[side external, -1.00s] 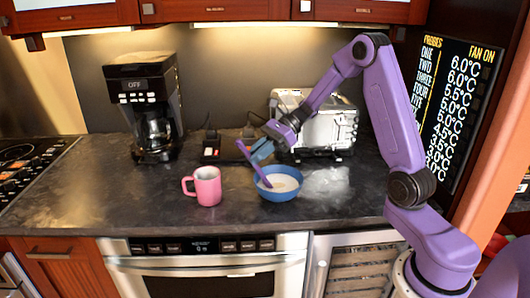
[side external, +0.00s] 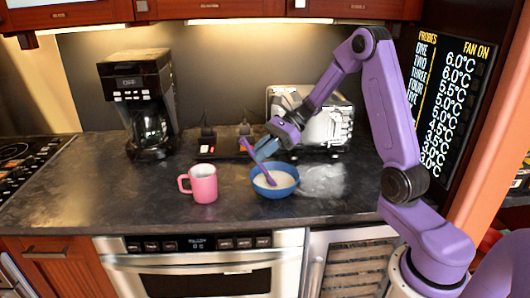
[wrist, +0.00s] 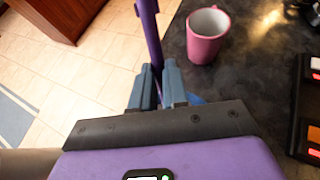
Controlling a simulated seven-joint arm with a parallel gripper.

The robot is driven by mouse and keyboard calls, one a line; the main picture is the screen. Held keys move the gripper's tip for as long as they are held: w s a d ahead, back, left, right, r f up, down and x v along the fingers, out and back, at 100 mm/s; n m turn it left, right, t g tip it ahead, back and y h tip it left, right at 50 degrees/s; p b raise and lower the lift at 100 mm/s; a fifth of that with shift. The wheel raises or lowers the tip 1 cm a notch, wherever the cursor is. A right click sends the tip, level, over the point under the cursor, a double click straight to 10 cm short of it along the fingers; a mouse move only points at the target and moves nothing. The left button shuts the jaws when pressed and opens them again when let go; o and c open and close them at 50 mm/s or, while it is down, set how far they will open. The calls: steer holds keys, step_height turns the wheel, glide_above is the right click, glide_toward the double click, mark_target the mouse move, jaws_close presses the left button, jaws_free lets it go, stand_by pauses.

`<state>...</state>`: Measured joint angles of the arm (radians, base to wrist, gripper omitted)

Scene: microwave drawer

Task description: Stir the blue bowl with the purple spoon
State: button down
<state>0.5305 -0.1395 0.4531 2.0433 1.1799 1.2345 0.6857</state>
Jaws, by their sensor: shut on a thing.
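The blue bowl (side external: 276,191) stands upright on the dark counter and holds a pale, whitish content. The purple spoon (side external: 259,163) is tilted, with its lower end inside the bowl and its upper end leaning up to the left. My gripper (side external: 265,149) is above the bowl's back rim, its blue fingers shut on the spoon's handle. The spoon's lower end and most or all of the bowl are hidden there.
A pink mug (side external: 203,184) stands left of the bowl, close to it. A coffee maker (side external: 140,105) is at the back left and a silver toaster (side external: 325,122) is behind my arm. The counter (side external: 95,195) is clear left of the mug.

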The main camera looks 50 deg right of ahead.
steer(key=shift+w+a, duration=0.1)
stand_by(0.3)
steer(key=shift+w+a+r, duration=0.15)
steer(key=shift+a+r, duration=0.4)
steer(key=shift+r, duration=0.5)
steer(key=shift+w+a+r, duration=0.15)
steer(key=shift+a+r, duration=0.35)
steer(key=shift+r, duration=0.5)
steer(key=shift+w+a+r, duration=0.15)
steer(key=shift+a+r, duration=0.4)
steer(key=shift+r, duration=0.5)
steer(key=shift+r, duration=2)
